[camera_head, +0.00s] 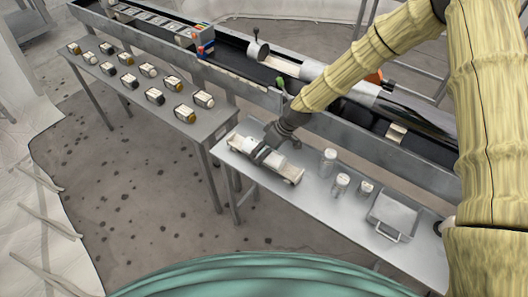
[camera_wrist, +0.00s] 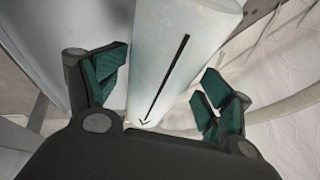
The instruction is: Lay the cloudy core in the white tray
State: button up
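A pale, cloudy cylindrical core (camera_wrist: 180,55) with a black arrow line along it lies between my gripper's fingers in the wrist view. My gripper (camera_wrist: 160,95) has its green-padded fingers spread on both sides of the core, and some gap shows beside it. In the head view my gripper (camera_head: 268,150) is down at a long white tray-like piece (camera_head: 290,173) with brownish parts at its end, on the left of the near metal table. The gripper hides its middle. I cannot tell whether the core touches the pads or rests on something.
Clear jars (camera_head: 328,160) stand in the middle of the near table (camera_head: 315,195). A grey metal tray with a handle (camera_head: 393,216) sits at its right. A side table (camera_head: 140,90) holds several small dark and pale pieces. A long rail bench (camera_head: 240,75) runs behind.

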jog(key=v, duration=1.2)
jog(key=shift+d, duration=0.15)
jog(key=shift+s+f, duration=0.1)
